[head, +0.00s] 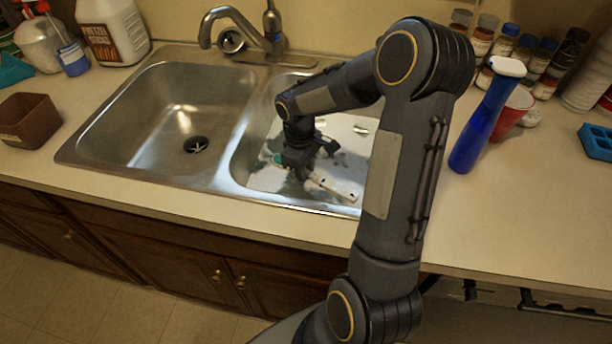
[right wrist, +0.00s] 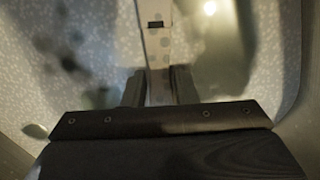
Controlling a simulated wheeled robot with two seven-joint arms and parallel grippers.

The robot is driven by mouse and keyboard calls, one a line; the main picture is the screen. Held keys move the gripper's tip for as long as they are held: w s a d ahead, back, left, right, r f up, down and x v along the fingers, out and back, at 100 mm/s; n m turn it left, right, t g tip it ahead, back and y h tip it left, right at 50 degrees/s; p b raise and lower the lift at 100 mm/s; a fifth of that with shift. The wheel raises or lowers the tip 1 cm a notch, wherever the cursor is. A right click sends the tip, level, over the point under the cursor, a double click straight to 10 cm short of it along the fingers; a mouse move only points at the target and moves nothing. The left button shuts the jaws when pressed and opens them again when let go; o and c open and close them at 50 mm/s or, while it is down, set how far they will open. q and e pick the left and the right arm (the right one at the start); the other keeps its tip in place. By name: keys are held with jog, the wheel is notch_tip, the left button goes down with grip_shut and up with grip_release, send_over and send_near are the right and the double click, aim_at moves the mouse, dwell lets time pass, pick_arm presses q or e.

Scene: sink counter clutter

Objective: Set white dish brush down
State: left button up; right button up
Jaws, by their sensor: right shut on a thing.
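The white dish brush (head: 336,189) is a pale, long handle sticking out to the lower right from my right gripper (head: 303,172), low inside the right sink basin (head: 245,183). A small green bit shows on the other side of the gripper in the head view. In the right wrist view, my right gripper (right wrist: 160,88) is shut on the brush handle (right wrist: 155,45), which runs away from the jaws towards the top of the picture. Whether the brush touches the basin floor I cannot tell. My left gripper is not in view.
The left basin (head: 150,120) is empty. The faucet (head: 240,35) stands behind the basins. A brown container (head: 28,120) and jugs stand at left. The front counter strip is clear.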

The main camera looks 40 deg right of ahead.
jog(key=shift+f, duration=0.95)
jog(key=shift+f, duration=0.1)
jog(key=o, duration=1)
jog(key=shift+r, duration=0.25)
jog(key=r, duration=0.7)
jog(key=w+r+p, duration=0.1)
jog(key=r, duration=0.3)
jog(key=shift+w+a+r, duration=0.1)
jog(key=shift+a+r, duration=0.1)
jog(key=shift+r, duration=0.1)
